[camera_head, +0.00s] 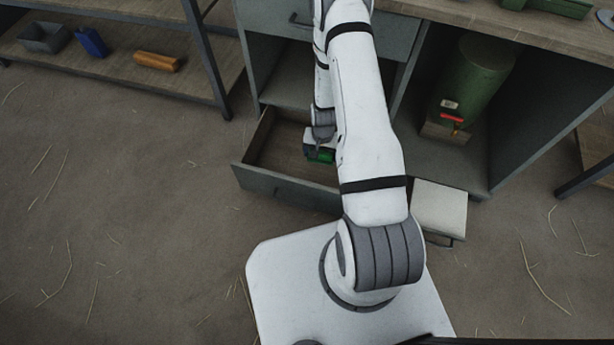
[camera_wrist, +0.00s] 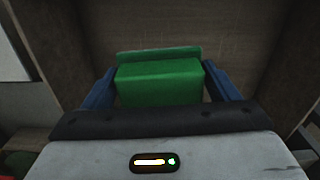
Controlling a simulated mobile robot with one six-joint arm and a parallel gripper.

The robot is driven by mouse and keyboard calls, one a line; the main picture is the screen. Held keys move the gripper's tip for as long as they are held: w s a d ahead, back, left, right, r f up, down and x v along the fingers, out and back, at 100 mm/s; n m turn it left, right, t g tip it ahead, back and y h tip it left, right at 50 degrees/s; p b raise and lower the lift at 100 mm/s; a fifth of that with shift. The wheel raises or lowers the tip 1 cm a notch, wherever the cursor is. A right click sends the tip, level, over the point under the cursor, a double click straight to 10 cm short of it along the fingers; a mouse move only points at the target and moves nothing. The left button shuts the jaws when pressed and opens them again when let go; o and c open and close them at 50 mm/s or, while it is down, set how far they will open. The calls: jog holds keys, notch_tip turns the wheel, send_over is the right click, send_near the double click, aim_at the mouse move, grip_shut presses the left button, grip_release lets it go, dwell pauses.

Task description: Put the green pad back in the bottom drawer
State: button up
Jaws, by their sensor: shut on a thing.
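The green pad (camera_wrist: 160,82) is a green block between the two blue fingers of my gripper (camera_wrist: 160,90) in the wrist view. The fingers are shut on it. In the head view a small part of the green pad (camera_head: 322,155) shows below my gripper (camera_head: 318,148). The bottom drawer (camera_head: 285,188) is pulled open, and the pad is over or inside its opening. I cannot tell whether the pad touches the drawer floor. My arm hides the right part of the drawer.
A closed upper drawer (camera_head: 280,20) is above. A green cylinder (camera_head: 474,80) stands in the right bay. A white box (camera_head: 440,208) is on the floor right of my arm. The left floor is mostly clear.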

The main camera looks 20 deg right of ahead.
jog(key=m+b, duration=0.1)
jog(key=b, duration=0.2)
send_near(322, 178)
notch_tip(322, 178, down, 6)
jog(key=b, duration=0.4)
jog(key=shift+a+f+b, duration=0.1)
jog(key=shift+f+b, duration=0.15)
jog(key=shift+b, duration=0.05)
jog(key=shift+f, duration=0.2)
jog(key=o, duration=0.9)
jog(key=shift+r, duration=0.15)
